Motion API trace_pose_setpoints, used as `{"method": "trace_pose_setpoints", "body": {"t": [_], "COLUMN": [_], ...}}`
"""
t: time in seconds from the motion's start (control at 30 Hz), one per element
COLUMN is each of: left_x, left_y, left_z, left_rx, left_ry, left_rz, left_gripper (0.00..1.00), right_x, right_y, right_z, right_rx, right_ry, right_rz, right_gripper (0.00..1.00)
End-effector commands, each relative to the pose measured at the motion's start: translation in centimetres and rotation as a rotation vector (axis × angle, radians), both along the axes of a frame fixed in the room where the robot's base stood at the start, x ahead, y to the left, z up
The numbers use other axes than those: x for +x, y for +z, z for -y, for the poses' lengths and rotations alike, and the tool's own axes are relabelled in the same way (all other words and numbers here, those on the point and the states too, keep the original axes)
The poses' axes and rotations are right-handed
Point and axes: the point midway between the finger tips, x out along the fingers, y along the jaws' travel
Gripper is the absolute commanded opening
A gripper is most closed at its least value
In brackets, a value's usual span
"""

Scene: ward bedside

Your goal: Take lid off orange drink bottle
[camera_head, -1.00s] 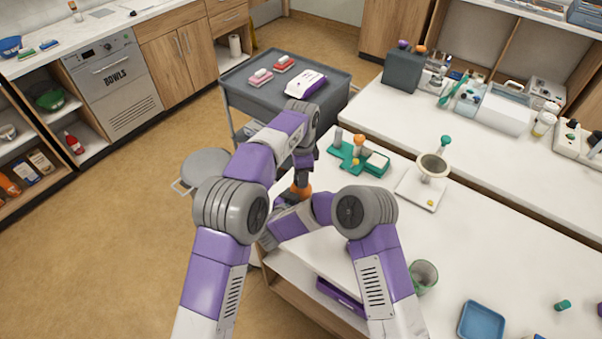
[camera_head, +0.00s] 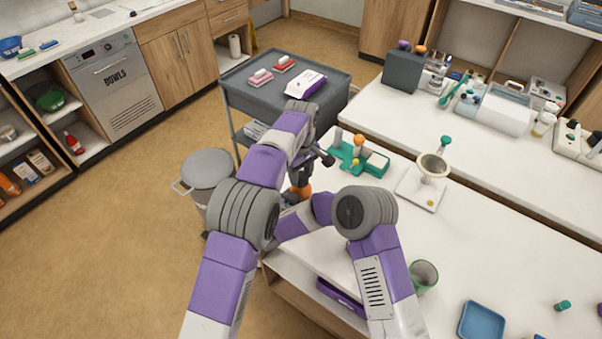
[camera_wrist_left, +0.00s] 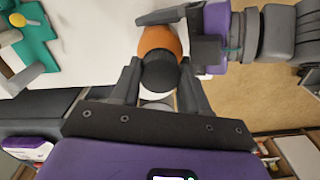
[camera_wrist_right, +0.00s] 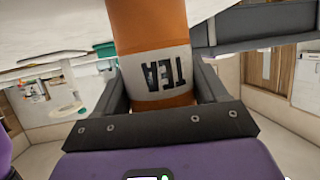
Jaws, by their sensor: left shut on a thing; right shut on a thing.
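The orange bottle (camera_head: 304,191) is partly hidden behind my arms in the head view. The right wrist view shows its orange body (camera_wrist_right: 148,25) with a pale band marked TEA. My right gripper (camera_wrist_right: 155,72) is shut on this body, one finger on each side. The left wrist view looks onto the bottle's dark round lid (camera_wrist_left: 160,77), with the orange body (camera_wrist_left: 158,38) behind it. My left gripper (camera_wrist_left: 160,70) is shut on the lid, a finger on each side. The lid lies against the bottle's end; I cannot tell whether it is loose.
The white table (camera_head: 490,250) holds a green tray (camera_head: 352,160), a mortar (camera_head: 432,167) on a white board, a green cup (camera_head: 423,275) and a blue tray (camera_head: 482,320). A grey cart (camera_head: 245,95) and a bin (camera_head: 208,168) stand beyond my arms.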

Motion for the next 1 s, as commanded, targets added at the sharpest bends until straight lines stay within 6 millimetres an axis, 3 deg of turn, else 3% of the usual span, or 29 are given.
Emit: {"method": "trace_pose_setpoints", "body": {"t": [0.3,0.5,0.6,1.0], "left_x": [-0.03,-0.02,-0.03,-0.03], "left_y": [0.02,0.05,0.07,0.07], "left_z": [0.07,0.01,0.05,0.07], "left_rx": [0.001,0.000,-0.001,-0.001], "left_ry": [0.654,0.977,1.047,1.042], "left_rz": [0.001,0.001,-0.001,-0.001], "left_gripper": [0.08,0.08,0.08,0.08], "right_x": [0.01,0.00,0.00,0.00], "right_y": [-0.02,-0.02,-0.02,-0.02], "right_z": [0.02,0.02,0.02,0.02], "right_rx": [0.000,0.000,0.000,0.000], "right_ry": [0.000,0.000,0.000,0.000], "right_rz": [-0.001,-0.001,-0.001,0.000], "right_gripper": [0.00,0.00,0.00,0.00]}}
